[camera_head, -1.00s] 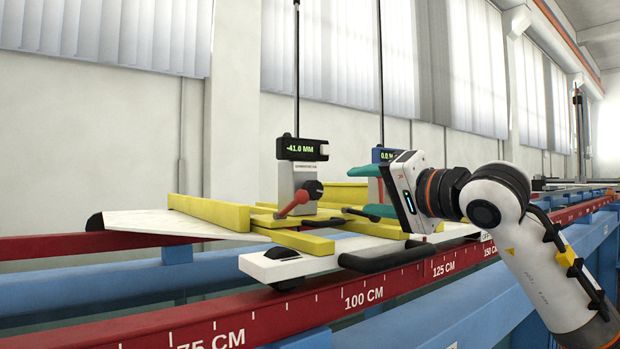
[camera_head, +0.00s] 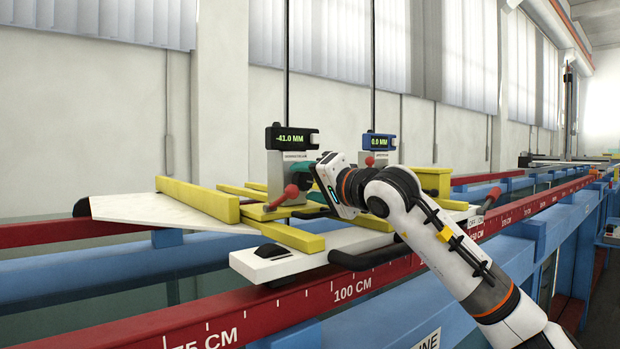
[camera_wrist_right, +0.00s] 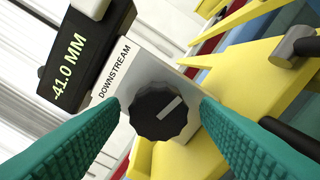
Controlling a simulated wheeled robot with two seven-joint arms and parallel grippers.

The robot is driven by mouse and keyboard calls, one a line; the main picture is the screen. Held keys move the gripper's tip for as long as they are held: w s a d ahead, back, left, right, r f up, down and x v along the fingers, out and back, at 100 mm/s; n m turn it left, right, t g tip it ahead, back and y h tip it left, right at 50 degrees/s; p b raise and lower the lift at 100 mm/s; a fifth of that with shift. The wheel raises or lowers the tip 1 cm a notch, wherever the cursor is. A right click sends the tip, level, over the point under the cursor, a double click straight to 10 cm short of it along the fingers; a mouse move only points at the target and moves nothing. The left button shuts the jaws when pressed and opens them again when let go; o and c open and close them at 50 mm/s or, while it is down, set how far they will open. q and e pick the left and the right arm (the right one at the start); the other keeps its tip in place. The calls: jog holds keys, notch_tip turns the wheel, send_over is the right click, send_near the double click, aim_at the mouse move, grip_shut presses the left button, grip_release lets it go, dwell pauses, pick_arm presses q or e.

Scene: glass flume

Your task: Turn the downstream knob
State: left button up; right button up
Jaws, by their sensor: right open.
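The downstream knob (camera_wrist_right: 158,115) is black and ridged with a pale pointer line. It sits on a light plate (camera_wrist_right: 170,62) marked DOWNSTREAM, under a display (camera_wrist_right: 72,62) reading -41.0 MM. In the head view that display (camera_head: 291,138) is on the left gauge, and my gripper hides the knob. My right gripper (camera_head: 303,178) is open in front of the gauge. In the right wrist view its two teal fingers (camera_wrist_right: 162,106) lie on either side of the knob. Contact cannot be told. My left gripper is not in view.
A red-knobbed lever (camera_head: 289,193) sticks out beside my gripper. A second gauge (camera_head: 376,142) reading 0.0 MM stands to the right. Yellow bars (camera_head: 200,199) lie on the white carriage (camera_head: 262,263), which has a black handle (camera_head: 370,259). A red scale rail (camera_head: 300,304) runs in front.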

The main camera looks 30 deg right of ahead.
jog(key=shift+c, duration=1.1)
jog(key=c, duration=0.8)
jog(key=shift+m+b, duration=0.55)
jog(key=shift+m, duration=0.15)
jog(key=o, duration=1)
